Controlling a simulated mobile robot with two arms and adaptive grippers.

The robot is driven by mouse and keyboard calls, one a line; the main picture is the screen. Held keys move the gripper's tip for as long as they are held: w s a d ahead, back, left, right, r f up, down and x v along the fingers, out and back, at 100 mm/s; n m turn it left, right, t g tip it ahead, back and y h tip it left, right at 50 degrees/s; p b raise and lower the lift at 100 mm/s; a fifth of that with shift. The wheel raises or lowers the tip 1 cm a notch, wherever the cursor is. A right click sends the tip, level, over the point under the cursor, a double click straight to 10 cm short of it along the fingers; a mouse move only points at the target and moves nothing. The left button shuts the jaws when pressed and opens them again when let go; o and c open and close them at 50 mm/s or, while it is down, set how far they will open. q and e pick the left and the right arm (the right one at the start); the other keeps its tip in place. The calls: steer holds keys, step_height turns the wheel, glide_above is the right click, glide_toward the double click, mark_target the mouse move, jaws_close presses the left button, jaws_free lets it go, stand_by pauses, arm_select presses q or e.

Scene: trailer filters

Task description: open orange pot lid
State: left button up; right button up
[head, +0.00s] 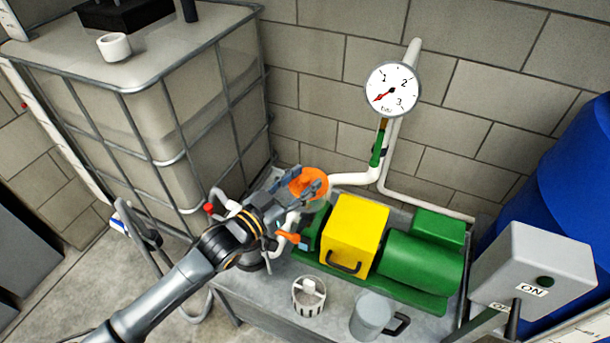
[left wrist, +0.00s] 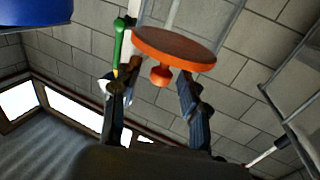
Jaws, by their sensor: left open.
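The orange pot lid (head: 309,178) is a round disc behind my left gripper in the head view, near the wall. It fills the upper middle of the left wrist view (left wrist: 178,50), with its small orange knob (left wrist: 160,76) facing my fingers. A clear pot wall (left wrist: 190,15) shows on the lid's far side. My left gripper (head: 318,186) is open, its fingers apart on either side of the knob in the left wrist view (left wrist: 152,92). I cannot tell whether either finger touches the lid. My right gripper is out of view.
The green pump with a yellow box (head: 354,232) stands right of my left arm. A white strainer basket (head: 309,297) and a clear jug (head: 371,316) stand in front. A caged tank (head: 120,110) is left, a grey switch box (head: 530,265) right, a pressure gauge (head: 392,89) above.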

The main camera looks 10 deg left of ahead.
arm_select(q)
steer(key=shift+w+d, duration=0.35)
steer(key=shift+w, duration=0.15)
jaws_close()
